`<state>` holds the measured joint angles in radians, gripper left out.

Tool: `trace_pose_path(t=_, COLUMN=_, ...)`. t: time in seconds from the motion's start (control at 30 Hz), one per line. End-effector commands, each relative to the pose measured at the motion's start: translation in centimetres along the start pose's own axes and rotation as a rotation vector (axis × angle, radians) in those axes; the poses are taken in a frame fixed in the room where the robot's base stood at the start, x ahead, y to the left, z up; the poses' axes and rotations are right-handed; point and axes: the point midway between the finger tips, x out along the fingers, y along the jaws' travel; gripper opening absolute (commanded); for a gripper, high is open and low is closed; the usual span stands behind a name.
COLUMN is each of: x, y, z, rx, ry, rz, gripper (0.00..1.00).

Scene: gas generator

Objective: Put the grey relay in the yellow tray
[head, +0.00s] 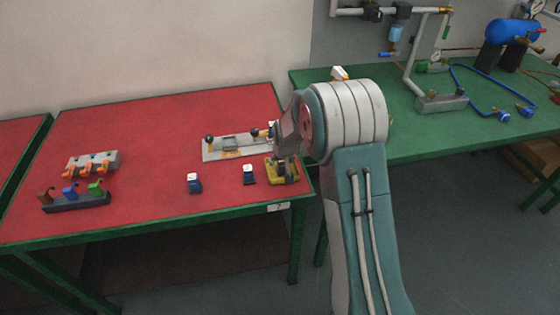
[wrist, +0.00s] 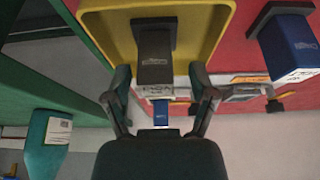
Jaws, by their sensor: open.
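The yellow tray (wrist: 92,28) fills the top of the wrist view. In the head view the tray (head: 271,178) sits at the red table's right front corner, partly hidden by my arm. The grey relay (wrist: 155,50) appears to stand inside the tray, its light labelled end towards my gripper. My gripper (wrist: 160,74) is open, with one finger on each side of the relay and a visible gap on both sides. In the head view my gripper (head: 284,156) is just above the tray and mostly hides the relay.
A blue relay (wrist: 288,42) stands beside the tray; it also shows in the head view (head: 249,174). Another blue relay (head: 194,183) is further left. A metal plate (head: 225,147) with knobs lies behind. Racks of coloured parts (head: 75,201) stand at the left. A green table (head: 430,133) adjoins right.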

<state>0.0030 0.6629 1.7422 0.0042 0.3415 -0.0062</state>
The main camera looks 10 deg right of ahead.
Motion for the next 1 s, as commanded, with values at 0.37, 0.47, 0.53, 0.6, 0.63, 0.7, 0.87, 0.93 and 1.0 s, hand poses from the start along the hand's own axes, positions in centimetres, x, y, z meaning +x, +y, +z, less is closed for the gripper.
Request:
trace_pose_path(t=0.37, x=-4.9, y=-0.2, z=-0.2, rx=0.000, ry=0.005, rz=0.001, gripper=0.73)
trace_pose_path(t=0.47, x=-6.9, y=-0.2, z=-0.1, rx=0.000, ry=0.004, rz=0.001, gripper=0.73)
trace_pose_path(t=0.53, x=-8.3, y=-0.2, z=-0.2, rx=0.000, ry=0.004, rz=0.001, gripper=0.73)
trace_pose_path(t=0.6, x=-9.5, y=-0.2, z=-0.1, rx=0.000, ry=0.004, rz=0.001, gripper=0.73)
trace_pose_path(t=0.63, x=-10.0, y=-0.2, z=-0.1, rx=0.000, ry=0.003, rz=0.001, gripper=0.73)
trace_pose_path(t=0.7, x=-10.9, y=-0.1, z=-0.1, rx=0.000, ry=0.002, rz=0.001, gripper=0.73)
trace_pose_path(t=0.87, x=-12.1, y=-0.1, z=-0.1, rx=0.000, ry=0.000, rz=0.001, gripper=0.73)
trace_pose_path(t=0.93, x=-13.1, y=-0.2, z=0.1, rx=0.000, ry=0.005, rz=0.001, gripper=0.73)
trace_pose_path(t=1.0, x=-14.8, y=-0.2, z=0.5, rx=0.000, ry=0.011, rz=0.001, gripper=0.73)
